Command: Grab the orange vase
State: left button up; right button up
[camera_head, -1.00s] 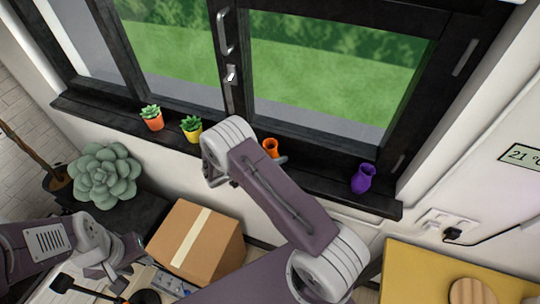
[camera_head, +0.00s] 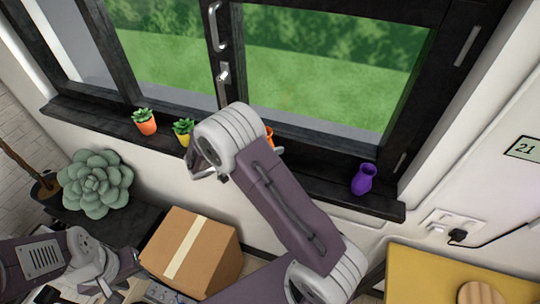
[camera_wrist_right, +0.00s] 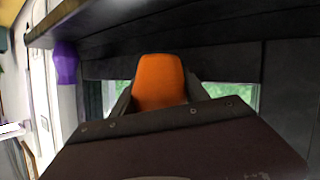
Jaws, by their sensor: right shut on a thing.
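The orange vase (camera_head: 270,137) is on or just above the dark window sill, mostly hidden behind my right arm in the head view. In the right wrist view the orange vase (camera_wrist_right: 158,82) sits between the two dark fingers of my right gripper (camera_wrist_right: 160,97), which is shut on it. In the head view that gripper is almost wholly hidden by the arm. My left gripper (camera_head: 112,291) is low at the bottom left, away from the vase; its jaw opening is not clear.
A purple vase (camera_head: 363,179) stands on the sill (camera_head: 325,180) to the right. Two small potted succulents, orange (camera_head: 146,123) and yellow (camera_head: 184,131), stand to the left. A cardboard box (camera_head: 195,250) and a large succulent (camera_head: 95,182) are below. A yellow table (camera_head: 425,275) is at the lower right.

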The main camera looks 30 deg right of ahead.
jog(key=s+a+b, duration=0.6)
jog(key=s+a, duration=0.6)
jog(key=a, duration=0.2)
